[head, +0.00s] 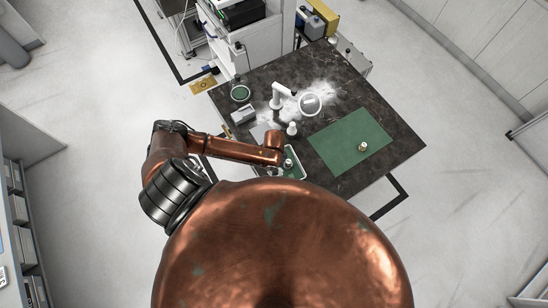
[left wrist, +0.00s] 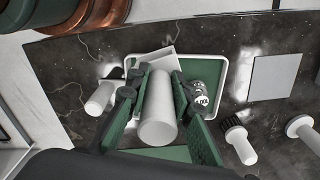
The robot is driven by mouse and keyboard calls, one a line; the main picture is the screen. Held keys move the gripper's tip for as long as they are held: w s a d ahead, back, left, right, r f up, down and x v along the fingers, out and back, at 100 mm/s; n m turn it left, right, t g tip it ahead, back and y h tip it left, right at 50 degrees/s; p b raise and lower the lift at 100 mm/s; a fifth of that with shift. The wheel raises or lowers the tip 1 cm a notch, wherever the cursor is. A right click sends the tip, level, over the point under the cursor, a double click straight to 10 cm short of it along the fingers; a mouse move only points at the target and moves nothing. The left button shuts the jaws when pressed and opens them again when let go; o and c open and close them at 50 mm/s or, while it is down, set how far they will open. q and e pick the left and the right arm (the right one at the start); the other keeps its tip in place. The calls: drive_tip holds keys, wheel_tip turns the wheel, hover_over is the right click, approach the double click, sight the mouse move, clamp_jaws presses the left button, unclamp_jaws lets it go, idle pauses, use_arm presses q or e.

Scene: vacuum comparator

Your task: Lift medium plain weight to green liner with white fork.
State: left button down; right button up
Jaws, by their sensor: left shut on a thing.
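My left gripper (left wrist: 155,95) is shut on a white cylinder, which looks like the handle of the white fork (left wrist: 157,125). A pale flat part (left wrist: 155,60) shows beyond the fingers; I cannot tell if it belongs to the fork. Below is a white-rimmed tray (left wrist: 247,80) with a green liner (left wrist: 210,65). A small metallic weight (left wrist: 203,95) with dark markings stands on it, right of the fingers. In the head view, my arm hides most of the gripper by the tray (head: 300,176). Another small weight (head: 362,147) stands on the large green mat (head: 335,140). My right gripper is out of view.
The mat is mostly clear.

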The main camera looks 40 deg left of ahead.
use_arm(q)
drive_tip(key=shift+r, duration=2.85)
drive_tip(key=shift+w, duration=0.1)
